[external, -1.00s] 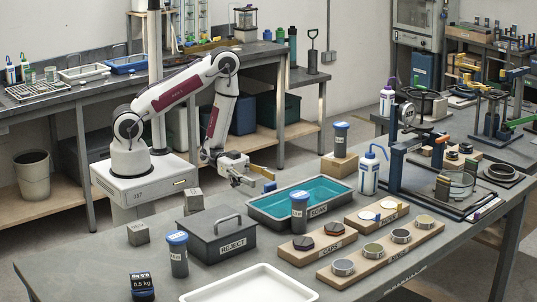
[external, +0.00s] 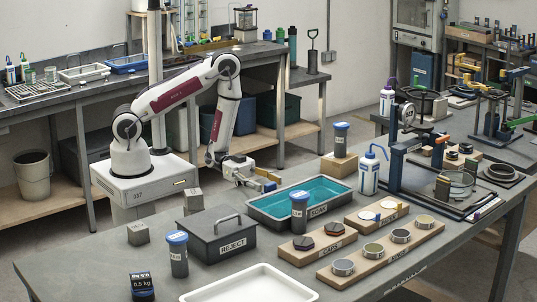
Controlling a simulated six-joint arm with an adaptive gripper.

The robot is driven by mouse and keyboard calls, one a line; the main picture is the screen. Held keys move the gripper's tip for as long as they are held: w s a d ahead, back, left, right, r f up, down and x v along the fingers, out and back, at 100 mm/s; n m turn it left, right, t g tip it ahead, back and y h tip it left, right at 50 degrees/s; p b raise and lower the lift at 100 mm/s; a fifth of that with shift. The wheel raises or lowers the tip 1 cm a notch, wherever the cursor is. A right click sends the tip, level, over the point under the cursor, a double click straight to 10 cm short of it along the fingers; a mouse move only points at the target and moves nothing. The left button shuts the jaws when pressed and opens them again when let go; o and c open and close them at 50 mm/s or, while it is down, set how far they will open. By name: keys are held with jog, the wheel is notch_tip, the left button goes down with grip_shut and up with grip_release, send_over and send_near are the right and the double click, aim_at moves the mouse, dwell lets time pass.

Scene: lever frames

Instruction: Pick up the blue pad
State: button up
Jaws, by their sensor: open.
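A small blue piece, which looks like the blue pad (external: 269,187), shows at the far left corner of the soak tray (external: 335,204). Whether it rests on the tray's rim or stands behind it is too small to tell. My gripper (external: 264,181) is open, with its fingers pointing right. Its fingertips reach the blue piece in the picture, one tan finger just above it and the other finger to its left. I cannot tell whether they touch it. Part of the blue piece may be hidden by the fingers.
The soak tray holds teal liquid. A blue-capped dark jar (external: 299,210) stands at its front, another (external: 341,139) on a wooden block behind. A grey reject box (external: 222,236), a white tray (external: 250,284) and wooden racks (external: 381,250) crowd the table. A wash bottle (external: 370,172) stands right.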

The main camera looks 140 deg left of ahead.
jog(key=c, duration=1.2)
jog(key=shift+r, duration=0.1)
jog(key=shift+r, duration=4.85)
